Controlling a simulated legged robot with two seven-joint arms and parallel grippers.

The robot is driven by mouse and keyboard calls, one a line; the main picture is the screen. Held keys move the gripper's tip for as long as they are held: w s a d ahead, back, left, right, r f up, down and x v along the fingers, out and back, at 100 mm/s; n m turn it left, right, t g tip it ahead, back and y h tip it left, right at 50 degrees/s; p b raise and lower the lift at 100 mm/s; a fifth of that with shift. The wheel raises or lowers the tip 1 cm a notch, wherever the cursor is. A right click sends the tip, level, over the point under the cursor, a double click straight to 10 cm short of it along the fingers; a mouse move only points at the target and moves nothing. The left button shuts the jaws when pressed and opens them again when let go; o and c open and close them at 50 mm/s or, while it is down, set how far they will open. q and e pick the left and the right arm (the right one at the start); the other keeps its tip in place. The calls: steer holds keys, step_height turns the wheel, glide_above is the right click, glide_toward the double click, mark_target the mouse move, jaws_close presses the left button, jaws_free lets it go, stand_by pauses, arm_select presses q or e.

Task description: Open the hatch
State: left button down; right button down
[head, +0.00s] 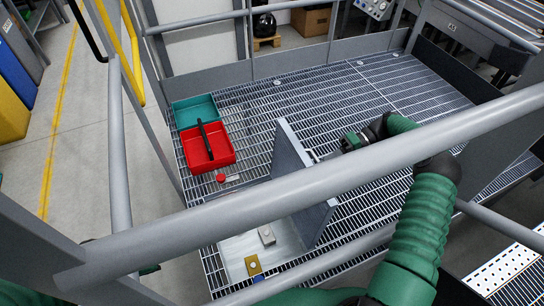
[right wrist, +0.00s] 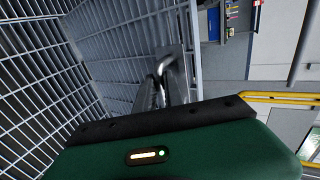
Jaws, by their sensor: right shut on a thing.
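The hatch is a grey panel (head: 288,152) in the grated floor, seen in the head view behind a thick rail. It stands steeply tilted up, beside a pale recess (head: 232,248). My right gripper (head: 322,157) is at the panel's right face. In the right wrist view a shiny bent metal handle (right wrist: 166,64) stands out from the panel, and my right gripper (right wrist: 160,95) is shut on it. Small dark and green parts of my left arm show behind the rail at lower left; its fingers are hidden.
A red tray (head: 222,160) with a dark bar and a teal tray (head: 190,105) stand left of the hatch. A red-ended item (head: 222,178) lies on the grating. A thick rail (head: 370,170) crosses in front. Grey (head: 266,235) and yellow (head: 253,265) blocks sit in the recess.

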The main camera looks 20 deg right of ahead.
steer(key=shift+f, duration=0.4)
steer(key=c, duration=1.5)
jaws_free()
steer(key=shift+w+d, duration=0.1)
steer(key=shift+o, duration=0.2)
steer(key=shift+r, duration=0.2)
steer(key=v, duration=0.7)
steer(key=shift+s+r, duration=0.4)
steer(key=shift+r, duration=0.05)
steer(key=shift+f, duration=0.1)
